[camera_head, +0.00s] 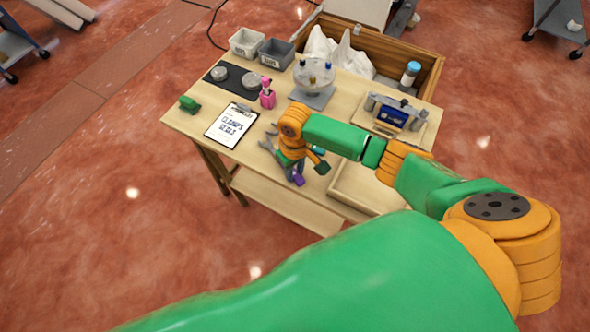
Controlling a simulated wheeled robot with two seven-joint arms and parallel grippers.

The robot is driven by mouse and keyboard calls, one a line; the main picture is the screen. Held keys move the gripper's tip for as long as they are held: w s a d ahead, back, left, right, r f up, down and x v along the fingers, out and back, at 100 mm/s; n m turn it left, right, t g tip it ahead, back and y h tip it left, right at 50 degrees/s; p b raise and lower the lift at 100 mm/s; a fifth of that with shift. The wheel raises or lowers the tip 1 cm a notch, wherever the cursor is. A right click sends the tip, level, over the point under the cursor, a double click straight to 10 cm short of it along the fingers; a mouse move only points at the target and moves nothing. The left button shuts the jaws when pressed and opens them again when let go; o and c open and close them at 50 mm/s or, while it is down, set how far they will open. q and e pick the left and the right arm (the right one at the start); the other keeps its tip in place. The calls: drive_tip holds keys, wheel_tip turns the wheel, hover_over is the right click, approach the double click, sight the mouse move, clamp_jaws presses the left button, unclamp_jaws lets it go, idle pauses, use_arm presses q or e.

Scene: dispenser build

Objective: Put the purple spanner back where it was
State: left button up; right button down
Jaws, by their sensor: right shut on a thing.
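My right gripper (292,172) points down over the front edge of the wooden table (190,128), below its orange wrist. It is shut on the purple spanner (298,180), of which only a small purple part shows at the fingertips. The rest of the spanner is hidden by the gripper, and I cannot tell whether it touches the table. A grey spanner (268,146) lies just left of the gripper. My left gripper is not in view.
A clipboard (231,126) lies left of the gripper, with a pink holder (267,98) behind it. A clear-domed dispenser (314,76) stands farther back. A dark green item (322,168) is close on the right. An empty-looking wooden tray (345,188) is at front right.

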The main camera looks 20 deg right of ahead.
drive_tip(key=c, duration=0.7)
unclamp_jaws()
drive_tip(key=shift+f, duration=0.1)
drive_tip(key=shift+o, duration=0.2)
drive_tip(key=shift+r, duration=0.4)
wheel_tip(320, 180, up, 12)
drive_tip(key=p, duration=0.1)
drive_tip(key=shift+f+p, duration=0.2)
drive_tip(key=shift+p, duration=0.15)
